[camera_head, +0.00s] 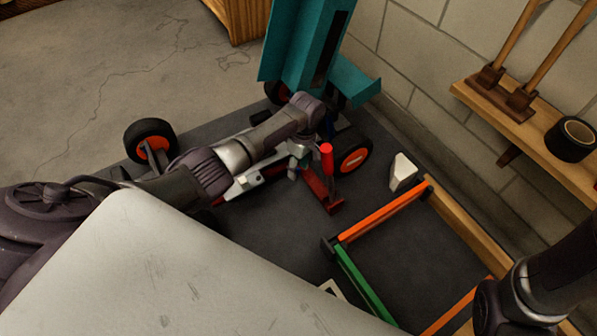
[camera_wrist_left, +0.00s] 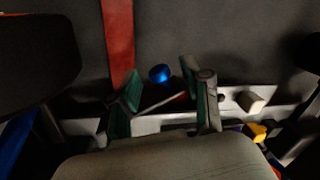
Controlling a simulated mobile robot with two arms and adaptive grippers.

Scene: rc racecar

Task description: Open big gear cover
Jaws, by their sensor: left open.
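The RC car's pale chassis (camera_head: 245,180) lies on a dark mat, with orange-rimmed wheels at its corners. My left arm reaches over it from the left. My left gripper (camera_head: 302,158) is low over the chassis, partly hidden by its own wrist. In the left wrist view the green-padded fingers of this gripper (camera_wrist_left: 163,80) are apart. A small blue round part (camera_wrist_left: 160,73) shows between their tips; I cannot tell whether they touch it. The pale chassis strip (camera_wrist_left: 150,122) runs behind the fingers. I cannot clearly make out the big gear cover. My right gripper is not in view.
A red upright piece (camera_head: 326,160) and a red bar (camera_head: 322,190) are close to my left gripper. A teal shell (camera_head: 308,40) stands behind the car. An orange and green frame (camera_head: 385,212) and a white block (camera_head: 403,171) lie right. A wooden shelf (camera_head: 535,130) holds black tape (camera_head: 570,139).

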